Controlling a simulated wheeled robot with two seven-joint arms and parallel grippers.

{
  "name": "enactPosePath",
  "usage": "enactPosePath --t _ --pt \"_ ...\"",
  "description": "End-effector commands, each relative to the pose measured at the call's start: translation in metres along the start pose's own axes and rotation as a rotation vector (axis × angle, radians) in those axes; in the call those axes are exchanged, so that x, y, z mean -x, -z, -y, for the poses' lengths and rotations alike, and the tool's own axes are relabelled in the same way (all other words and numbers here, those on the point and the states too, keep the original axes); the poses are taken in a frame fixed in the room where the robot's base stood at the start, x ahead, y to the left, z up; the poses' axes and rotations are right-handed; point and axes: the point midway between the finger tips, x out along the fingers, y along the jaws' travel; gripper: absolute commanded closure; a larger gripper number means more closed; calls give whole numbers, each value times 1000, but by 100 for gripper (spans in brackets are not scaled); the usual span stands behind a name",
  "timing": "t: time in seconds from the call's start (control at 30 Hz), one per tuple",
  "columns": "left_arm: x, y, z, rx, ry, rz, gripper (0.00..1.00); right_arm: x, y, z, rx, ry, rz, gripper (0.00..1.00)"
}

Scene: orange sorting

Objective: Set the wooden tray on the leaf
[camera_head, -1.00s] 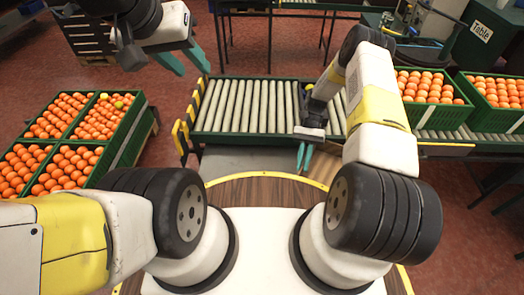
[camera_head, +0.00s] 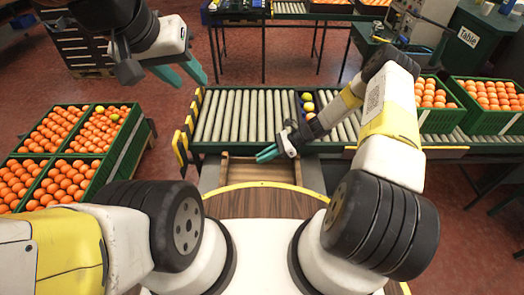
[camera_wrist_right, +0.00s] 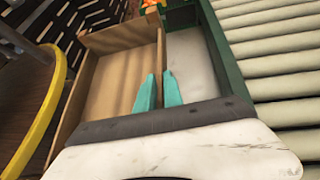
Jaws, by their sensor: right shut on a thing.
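The wooden tray (camera_head: 223,172) is an open, light brown box in front of the roller conveyor; the robot's round wood-patterned top hides part of its near side. My right gripper (camera_head: 266,154) is shut on the tray's wall. In the right wrist view the wooden tray (camera_wrist_right: 112,75) lies left of the fingers, and its wall runs between the fingertips (camera_wrist_right: 158,90). The grey leaf (camera_head: 312,177) shows to the tray's right; it also shows in the right wrist view (camera_wrist_right: 192,65). The tray is over the leaf; I cannot tell whether they touch. My left gripper (camera_head: 182,74) is open and empty in the air.
The roller conveyor (camera_head: 238,115) lies behind the leaf. A dark holder with yellow and orange fruit (camera_head: 308,103) is on it. Green crates of oranges (camera_head: 75,150) stand at the left, and more crates (camera_head: 440,121) at the right. Yellow-black guards (camera_head: 181,146) edge the conveyor's left end.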

Motion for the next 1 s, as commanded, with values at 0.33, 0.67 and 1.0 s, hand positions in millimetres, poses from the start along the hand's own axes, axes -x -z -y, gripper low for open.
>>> enactPosePath --t 0.33,0.67,1.0 --pt "0 0 0 0 0 0 62 -21 33 3 1 -3 1 100" --pt "0 0 0 0 0 0 62 -34 58 6 3 -2 -1 100" --pt "0 0 0 0 0 0 62 -34 58 6 3 -3 -1 66"
